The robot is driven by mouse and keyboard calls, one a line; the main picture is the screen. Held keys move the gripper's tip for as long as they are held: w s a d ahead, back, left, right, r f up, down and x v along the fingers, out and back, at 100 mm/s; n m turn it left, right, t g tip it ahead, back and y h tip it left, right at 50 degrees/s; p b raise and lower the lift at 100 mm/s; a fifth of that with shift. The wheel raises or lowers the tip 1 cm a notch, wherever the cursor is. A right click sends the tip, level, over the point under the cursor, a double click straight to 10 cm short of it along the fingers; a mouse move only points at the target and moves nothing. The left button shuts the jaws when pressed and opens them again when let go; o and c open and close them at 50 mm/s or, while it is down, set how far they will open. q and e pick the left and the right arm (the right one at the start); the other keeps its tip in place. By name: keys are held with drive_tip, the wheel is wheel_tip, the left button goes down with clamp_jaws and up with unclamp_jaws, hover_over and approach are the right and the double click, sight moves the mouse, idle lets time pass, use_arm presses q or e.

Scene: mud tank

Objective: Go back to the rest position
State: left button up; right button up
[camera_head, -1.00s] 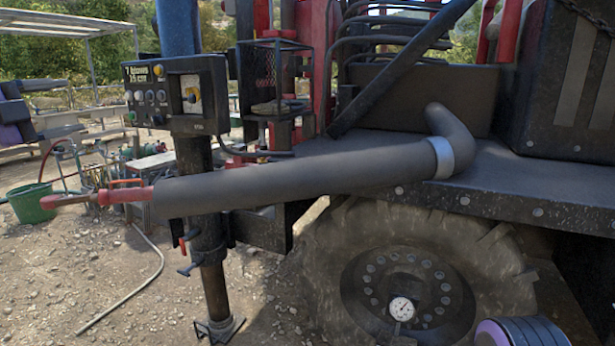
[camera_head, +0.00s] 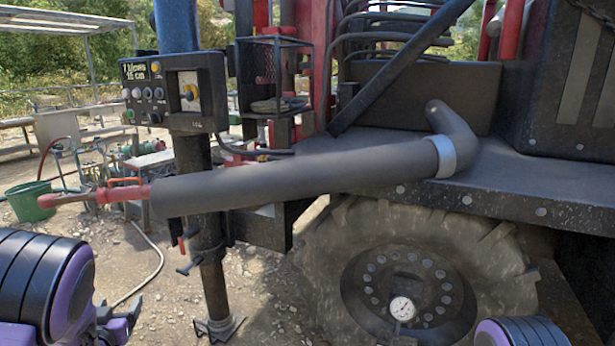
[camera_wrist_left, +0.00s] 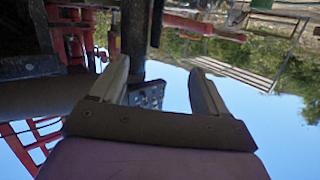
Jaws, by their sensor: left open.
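My left arm (camera_head: 45,285) is at the lower left of the head view, its purple and black links cut off by the frame edge. My left gripper shows in the left wrist view (camera_wrist_left: 157,76), its two fingers spread apart with nothing between them. That view is upside down, with sky and trees beyond the fingers. A link of my right arm (camera_head: 520,332) shows at the bottom right of the head view. My right gripper is not in view.
A thick grey pipe (camera_head: 300,178) with a red end crosses in front of the truck. A control box (camera_head: 176,92) stands on a post. A large wheel (camera_head: 430,270) carries a dial gauge (camera_head: 402,308). A green bucket (camera_head: 32,201) and hose stand on gravel at left.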

use_arm(q)
drive_tip(key=s+d+f+n+g, duration=0.2)
drive_tip(key=s+d+f+g, duration=0.15)
drive_tip(key=s+f, duration=0.5)
drive_tip(key=s+d+f+n+g, duration=0.1)
drive_tip(key=s+d+f+g, duration=0.25)
drive_tip(key=s+f, duration=0.5)
drive_tip(key=s+d+f+g, duration=0.1)
drive_tip(key=s+d+f, duration=0.2)
drive_tip(key=s, duration=0.3)
drive_tip(key=s+d+f+g+h, duration=0.1)
drive_tip(key=s+d+f+g, duration=0.1)
drive_tip(key=s+f, duration=0.2)
drive_tip(key=s+d+f+g, duration=0.2)
drive_tip(key=s+d+f, duration=0.1)
drive_tip(key=s, duration=0.5)
drive_tip(key=shift+s+d+f+n+h, duration=0.25)
drive_tip(key=shift+d+f+n+h, duration=0.05)
drive_tip(key=shift+n, duration=0.1)
drive_tip(key=shift+w, duration=0.1)
